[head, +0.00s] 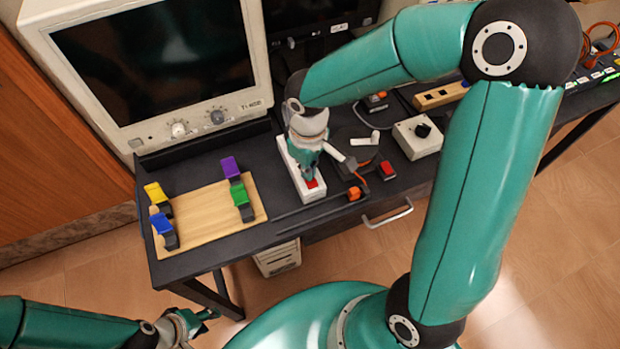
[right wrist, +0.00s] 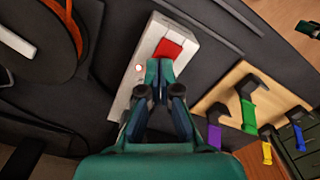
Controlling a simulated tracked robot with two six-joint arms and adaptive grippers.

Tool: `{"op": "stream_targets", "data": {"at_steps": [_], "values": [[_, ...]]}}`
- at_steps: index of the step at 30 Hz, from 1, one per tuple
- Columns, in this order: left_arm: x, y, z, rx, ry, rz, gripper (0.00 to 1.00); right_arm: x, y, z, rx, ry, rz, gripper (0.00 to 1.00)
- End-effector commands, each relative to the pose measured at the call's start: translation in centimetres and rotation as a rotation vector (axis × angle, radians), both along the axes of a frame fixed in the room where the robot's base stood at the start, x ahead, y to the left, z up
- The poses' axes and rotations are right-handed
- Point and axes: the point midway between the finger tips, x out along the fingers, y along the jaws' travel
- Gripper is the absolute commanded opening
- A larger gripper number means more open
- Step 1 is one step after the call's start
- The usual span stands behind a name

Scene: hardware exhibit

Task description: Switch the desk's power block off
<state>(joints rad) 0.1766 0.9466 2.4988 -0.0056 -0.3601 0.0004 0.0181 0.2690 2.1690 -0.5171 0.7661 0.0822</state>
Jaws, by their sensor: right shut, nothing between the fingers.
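The power block (head: 296,165) is a long white block on the dark desk, with a red switch (head: 312,184) at its near end. In the right wrist view the block (right wrist: 142,62) carries the red switch (right wrist: 168,48), with a small bright spot beside it. My right gripper (head: 309,176) is over the block; its shut, empty fingertips (right wrist: 159,68) are just beside the red switch. I cannot tell whether they touch it. The gripper hides part of the block. My left gripper (head: 201,322) is low at the left, away from the desk, its jaws unclear.
A wooden board (head: 190,235) with coloured clamps lies left of the block. A monitor (head: 155,60) stands behind. Right of the block are a red-buttoned item (head: 387,170) and a white box with a black knob (head: 420,137). A drawer handle (head: 388,215) juts from the desk front.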

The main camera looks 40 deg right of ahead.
Motion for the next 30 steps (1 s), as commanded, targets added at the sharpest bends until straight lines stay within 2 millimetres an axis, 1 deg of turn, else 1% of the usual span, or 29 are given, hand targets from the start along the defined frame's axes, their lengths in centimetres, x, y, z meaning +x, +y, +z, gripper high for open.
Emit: {"op": "stream_targets", "data": {"at_steps": [5, 11, 30], "values": [[0.0, 0.0, -0.3, 0.0, 0.0, 0.0, 0.4, 0.0, 0.0, -0.4, 0.0, 0.001, 0.0, 0.0], [0.0, 0.0, 0.1, 0.0, 0.0, 0.0, 0.4, -0.1, 0.0, 0.1, -0.001, 0.002, 0.0, 0.0], [0.0, 0.0, 3.9, 0.0, 0.0, 0.0, 0.4, 0.0, 0.0, 5.2, 0.0, 0.0, -0.001, 0.0]]}}
